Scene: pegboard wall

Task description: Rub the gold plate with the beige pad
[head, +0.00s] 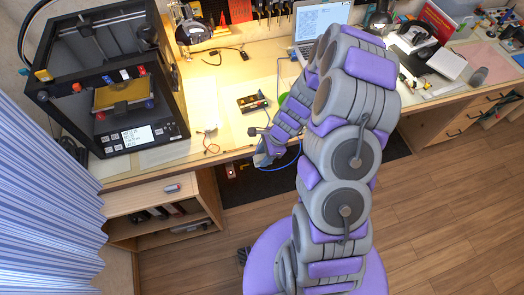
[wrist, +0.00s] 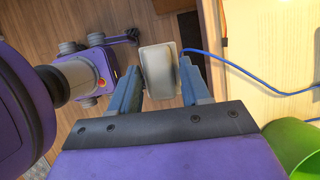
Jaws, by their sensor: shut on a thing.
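The gold plate (head: 122,94) lies flat as the bed inside the black 3D printer (head: 135,125) at the left of the desk. My gripper (wrist: 160,78) is shut on the beige pad (wrist: 158,56), a pale rounded block held between the two blue-grey fingers in the wrist view. In the head view my gripper (head: 264,150) is by the desk's front edge, to the right of the printer and well apart from the gold plate. I cannot make out the pad clearly there.
The printer's frame surrounds the plate, with its front open. A blue cable (wrist: 250,78) runs beside the pad. A laptop (head: 322,22) stands at the back.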

